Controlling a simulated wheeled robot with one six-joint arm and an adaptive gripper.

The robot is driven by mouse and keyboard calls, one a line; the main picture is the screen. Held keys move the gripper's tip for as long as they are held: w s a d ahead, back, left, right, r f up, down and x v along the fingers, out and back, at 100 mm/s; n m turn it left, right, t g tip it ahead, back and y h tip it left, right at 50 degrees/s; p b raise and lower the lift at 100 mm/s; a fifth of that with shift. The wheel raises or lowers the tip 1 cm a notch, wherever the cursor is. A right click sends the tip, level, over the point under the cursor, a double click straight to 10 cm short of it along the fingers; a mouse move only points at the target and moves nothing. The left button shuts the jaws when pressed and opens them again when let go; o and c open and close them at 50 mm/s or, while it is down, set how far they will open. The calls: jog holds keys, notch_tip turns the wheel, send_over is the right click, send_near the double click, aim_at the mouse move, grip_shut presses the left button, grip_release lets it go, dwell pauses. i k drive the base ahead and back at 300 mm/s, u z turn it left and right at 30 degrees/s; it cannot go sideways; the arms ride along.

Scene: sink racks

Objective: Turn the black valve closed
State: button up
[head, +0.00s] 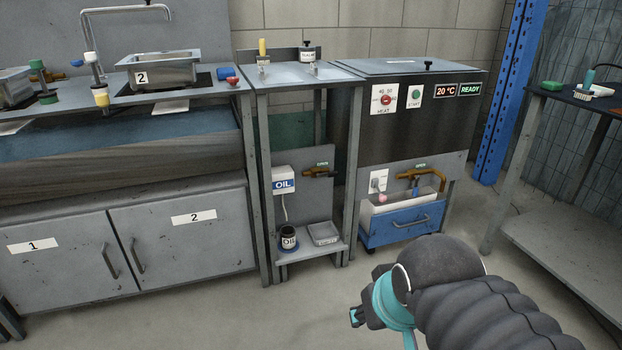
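A small valve on a brown pipe (316,172) sits on the grey panel under the middle stand. Its handle looks dark, and a small green label (322,163), too small to read surely, is above it. A second valve on an orange-brown pipe (432,184) is under the heated tank, above a blue drawer, also with a green label (421,165). I cannot tell surely which is the black valve. My gripper (355,317) is at the lower right, low in front of the drawer and apart from both valves. Its fingers are mostly hidden by its own body.
A blue drawer cart (403,224) holding a white bin stands under the tank. An OIL jar (288,238) and a grey tray (323,233) sit on the middle stand's low shelf. A side table (560,225) stands at right. The floor in front is clear.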

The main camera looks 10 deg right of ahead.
aim_at(329, 174)
jog(key=u, duration=0.4)
jog(key=i, duration=0.7)
jog(key=z, duration=1.3)
jog(key=i, duration=0.5)
jog(key=u, duration=0.05)
